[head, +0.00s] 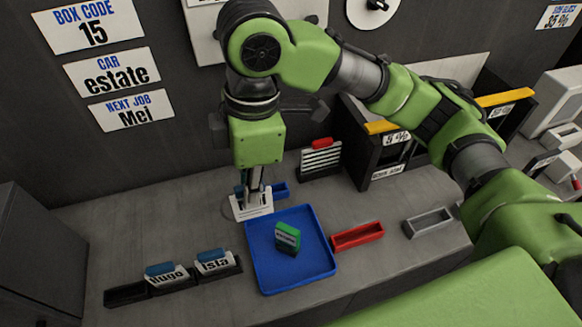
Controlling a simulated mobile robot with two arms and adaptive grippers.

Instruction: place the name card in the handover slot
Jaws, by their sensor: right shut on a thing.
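My right gripper (254,188) points down from above and is shut on a white card (251,207) with dark marks that I cannot read. The card is at the back left of the blue tray. A small blue holder (279,190) lies just behind it, partly hidden by the gripper; I cannot tell if the card touches it. No label marks which holder is the handover slot. Two other name cards, Hugo (168,279) and Isla (214,264), stand in a black rack (125,294) whose left section is empty. My left gripper is not in view.
The blue tray (318,268) holds a green box (288,238). A red holder (357,236) and a grey holder (429,222) sit to its right. A striped stand with a red top (321,158) is behind. Wall signs include NEXT JOB Mei (132,111).

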